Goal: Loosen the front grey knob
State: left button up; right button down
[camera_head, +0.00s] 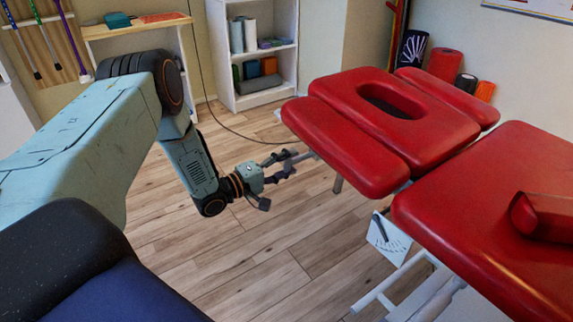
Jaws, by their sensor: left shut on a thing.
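The red treatment table (400,132) stands at the right, with a face opening in its head section. My left gripper (291,161) is beside the near left edge of the head section, just below the pad. Its fingers are shut around a small grey part at the end of a short rod (310,155) that comes out from under the pad. This looks like the front grey knob, but the fingers cover most of it. My right gripper is out of view.
A white dial plate with a pointer (388,240) hangs under the table near the white frame (407,285). A white shelf (262,60) and a wooden desk (135,30) stand at the back. Rollers (445,65) stand by the right wall. The wooden floor (265,250) below the gripper is clear.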

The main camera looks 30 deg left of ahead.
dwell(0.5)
pick_arm(q)
jog(key=o, duration=1.2)
jog(key=v, duration=1.2)
